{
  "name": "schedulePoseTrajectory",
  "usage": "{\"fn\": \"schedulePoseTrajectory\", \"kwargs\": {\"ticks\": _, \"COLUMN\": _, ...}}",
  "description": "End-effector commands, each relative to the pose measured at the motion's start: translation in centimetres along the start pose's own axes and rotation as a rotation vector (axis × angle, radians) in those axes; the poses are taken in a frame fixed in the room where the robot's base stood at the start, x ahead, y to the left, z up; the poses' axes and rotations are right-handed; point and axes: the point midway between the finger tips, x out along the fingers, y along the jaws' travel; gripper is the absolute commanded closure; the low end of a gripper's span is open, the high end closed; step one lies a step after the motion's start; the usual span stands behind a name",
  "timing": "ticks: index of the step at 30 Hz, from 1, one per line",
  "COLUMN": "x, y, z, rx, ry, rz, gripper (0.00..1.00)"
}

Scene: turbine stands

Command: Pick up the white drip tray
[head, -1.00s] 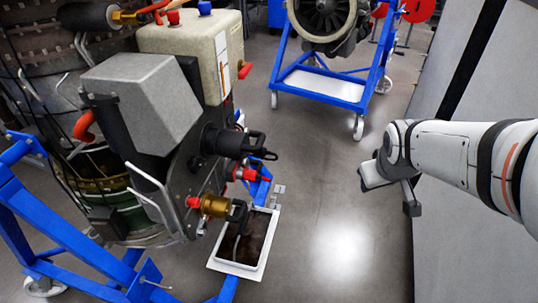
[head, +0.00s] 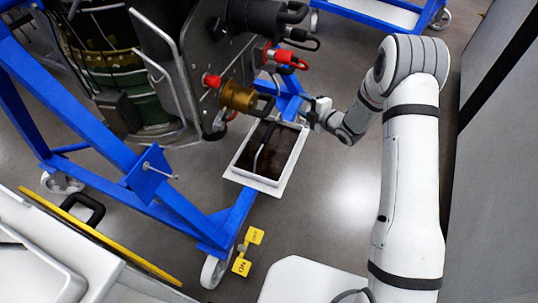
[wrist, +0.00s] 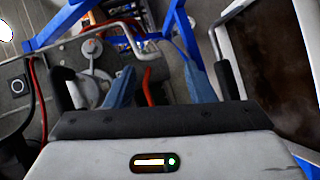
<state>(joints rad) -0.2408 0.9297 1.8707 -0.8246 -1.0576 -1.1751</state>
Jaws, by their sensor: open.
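The white drip tray (head: 255,183) is a shallow rectangular pan on the floor beneath the engine, with dark brown contents. A hose or handle-like bar crosses its inside in the head view. My gripper (head: 312,112) is at the tray's far right corner; I cannot tell whether it touches the rim. In the wrist view my gripper (wrist: 157,80) has its fingers apart with nothing held between them. The tray's dark inside and pale edge show at the right of that view, outside the fingers.
The engine with its brass fitting (head: 239,97) and red-capped connectors (head: 284,57) overhangs the tray's far left side. A blue stand beam (head: 238,212) runs beside the tray. Grey floor is clear right of the tray.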

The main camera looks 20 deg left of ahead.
Motion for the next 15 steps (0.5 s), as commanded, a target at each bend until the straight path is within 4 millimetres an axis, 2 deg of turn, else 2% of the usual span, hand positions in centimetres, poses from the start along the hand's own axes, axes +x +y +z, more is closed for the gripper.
{"fn": "schedulePoseTrajectory", "kwargs": {"ticks": 1, "x": 1.6, "y": -4.0, "z": -1.1, "rx": -0.035, "ry": 0.066, "rz": 0.029, "gripper": 0.51}}
{"fn": "schedulePoseTrajectory", "kwargs": {"ticks": 3, "x": 2.7, "y": -7.0, "z": -2.9, "rx": -0.084, "ry": 0.148, "rz": 0.082, "gripper": 0.51}}
{"fn": "schedulePoseTrajectory", "kwargs": {"ticks": 6, "x": 3.6, "y": -10.3, "z": -4.9, "rx": -0.133, "ry": 0.238, "rz": 0.153, "gripper": 0.51}}
{"fn": "schedulePoseTrajectory", "kwargs": {"ticks": 10, "x": 3.9, "y": -12.8, "z": -6.6, "rx": -0.167, "ry": 0.308, "rz": 0.217, "gripper": 0.51}}
{"fn": "schedulePoseTrajectory", "kwargs": {"ticks": 15, "x": 4.5, "y": -13.3, "z": -7.6, "rx": -0.181, "ry": 0.335, "rz": 0.246, "gripper": 0.51}}
